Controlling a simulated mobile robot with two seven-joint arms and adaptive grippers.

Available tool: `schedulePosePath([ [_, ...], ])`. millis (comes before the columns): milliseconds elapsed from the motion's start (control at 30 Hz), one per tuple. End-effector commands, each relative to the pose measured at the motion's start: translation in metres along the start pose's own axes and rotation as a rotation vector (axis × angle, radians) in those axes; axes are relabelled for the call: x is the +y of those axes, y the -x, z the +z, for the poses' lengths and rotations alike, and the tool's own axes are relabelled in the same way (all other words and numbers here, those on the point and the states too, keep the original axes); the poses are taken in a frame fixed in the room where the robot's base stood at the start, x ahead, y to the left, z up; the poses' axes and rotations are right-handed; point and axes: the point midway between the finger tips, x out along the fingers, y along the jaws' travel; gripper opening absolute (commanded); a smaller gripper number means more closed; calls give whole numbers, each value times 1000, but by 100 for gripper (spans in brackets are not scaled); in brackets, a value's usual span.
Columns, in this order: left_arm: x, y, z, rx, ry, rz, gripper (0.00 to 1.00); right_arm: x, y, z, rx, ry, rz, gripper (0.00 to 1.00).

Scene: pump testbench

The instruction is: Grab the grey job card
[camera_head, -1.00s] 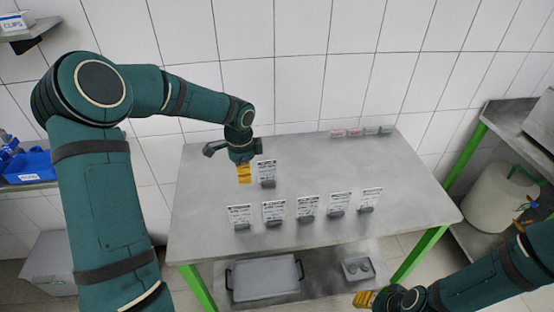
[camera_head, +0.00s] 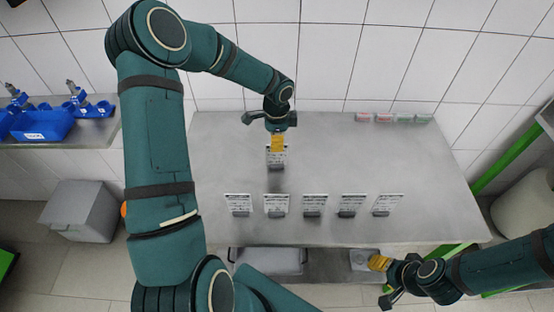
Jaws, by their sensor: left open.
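A single job card (camera_head: 277,158) stands upright in a small dark holder on the metal table, behind a row of similar cards. My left gripper (camera_head: 278,143) is open, with its yellow fingertips pointing down at the top of this card and covering part of it. I cannot tell whether they touch. The row in front has several upright cards, from the leftmost card (camera_head: 239,204) to the rightmost card (camera_head: 386,204). All look whitish-grey with dark print, so I cannot tell which is the grey one. My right gripper (camera_head: 382,280) is at the lower right, before the table's front edge.
The metal table (camera_head: 410,165) is bare right of the single card. Several small red and green items (camera_head: 392,118) lie at its back edge. A lower shelf holds a tray (camera_head: 270,260). A blue bin (camera_head: 42,122) stands on a side table at left. A tiled wall is behind.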

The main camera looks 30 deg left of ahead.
Motion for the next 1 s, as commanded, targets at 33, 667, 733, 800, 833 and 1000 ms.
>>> schedulePosePath([
  [33,0,-6,0,1,0,1,37,0,-1,0,0,0,0,47],
  [667,5,-65,1,2,1,-1,37,0,-1,0,0,0,0,47],
  [733,5,-66,1,2,1,-2,37,0,-1,0,0,0,0,47],
  [800,5,-66,1,2,1,-2,37,0,-1,0,0,0,0,47],
  [833,5,-66,1,2,1,-2,37,0,-1,0,0,0,0,47],
  [1000,5,-65,1,2,1,-2,1,0,-1,0,0,0,0,47],
])
